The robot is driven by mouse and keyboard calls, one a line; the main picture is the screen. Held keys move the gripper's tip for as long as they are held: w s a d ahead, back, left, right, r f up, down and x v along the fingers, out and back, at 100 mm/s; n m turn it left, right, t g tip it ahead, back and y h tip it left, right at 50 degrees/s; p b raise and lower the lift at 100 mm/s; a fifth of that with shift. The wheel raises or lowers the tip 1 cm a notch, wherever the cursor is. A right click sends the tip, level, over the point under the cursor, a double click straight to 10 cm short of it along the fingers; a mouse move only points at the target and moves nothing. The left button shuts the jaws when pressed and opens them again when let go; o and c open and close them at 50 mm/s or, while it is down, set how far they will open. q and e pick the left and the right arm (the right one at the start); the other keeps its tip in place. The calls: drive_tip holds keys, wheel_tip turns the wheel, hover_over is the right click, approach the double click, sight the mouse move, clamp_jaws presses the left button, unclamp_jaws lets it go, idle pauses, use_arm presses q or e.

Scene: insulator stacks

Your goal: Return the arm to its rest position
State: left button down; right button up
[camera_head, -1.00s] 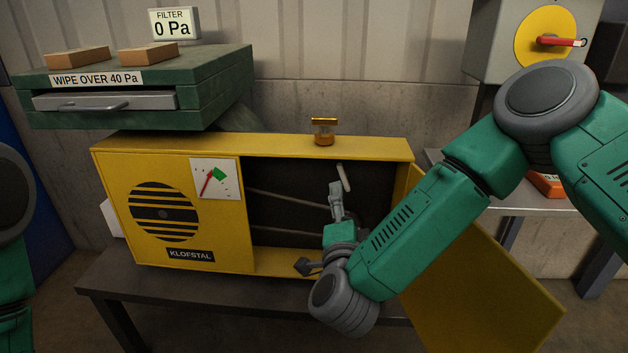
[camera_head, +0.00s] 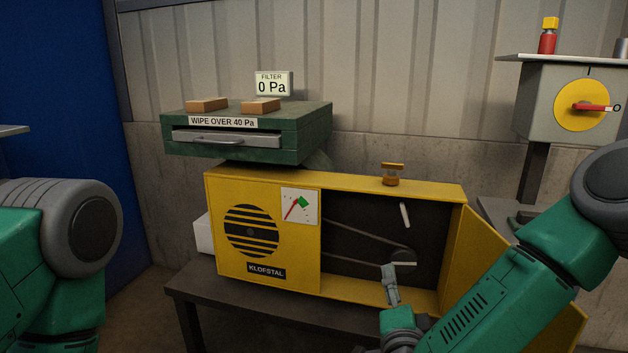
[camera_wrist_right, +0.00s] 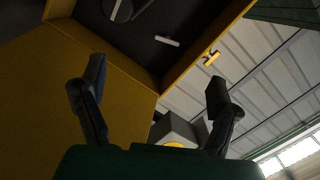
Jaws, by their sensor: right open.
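My right arm (camera_head: 500,300) comes in from the lower right of the head view. Its gripper (camera_head: 390,285) shows in front of the open bay of the yellow KLOFSTAL cabinet (camera_head: 245,195); one finger shows clearly. In the right wrist view, the two fingers of this gripper (camera_wrist_right: 156,82) stand wide apart with nothing between them. The yellow cabinet door (camera_head: 475,250) hangs open, partly hidden behind my right arm. Only the thick upper links of my left arm (camera_head: 70,240) show at the left edge; its gripper is out of view.
A belt (camera_head: 365,232) runs in the dark bay. A green filter box (camera_head: 310,130) bears two brown blocks and a 0 Pa display (camera_head: 273,84). A grey switch box with a yellow dial (camera_head: 582,103) stands at right.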

drive_tip(key=s+d+f+n+g+y+p, duration=0.2)
drive_tip(key=s+f+n+g+y+p, duration=0.45)
drive_tip(key=s+f+n, duration=0.65)
drive_tip(key=s+d+f+n+g+h+p, duration=0.1)
drive_tip(key=s+d+g, duration=0.3)
drive_tip(key=s, duration=0.7)
drive_tip(key=s+d+f+n+g+h+p, duration=0.1)
drive_tip(key=s+d+g, duration=0.4)
drive_tip(key=s, duration=0.6)
drive_tip(key=shift+d+f+n+h, duration=0.3)
drive_tip(key=shift+d+f+h, duration=0.05)
drive_tip(key=shift+d+h, duration=0.35)
drive_tip(key=shift+g, duration=0.25)
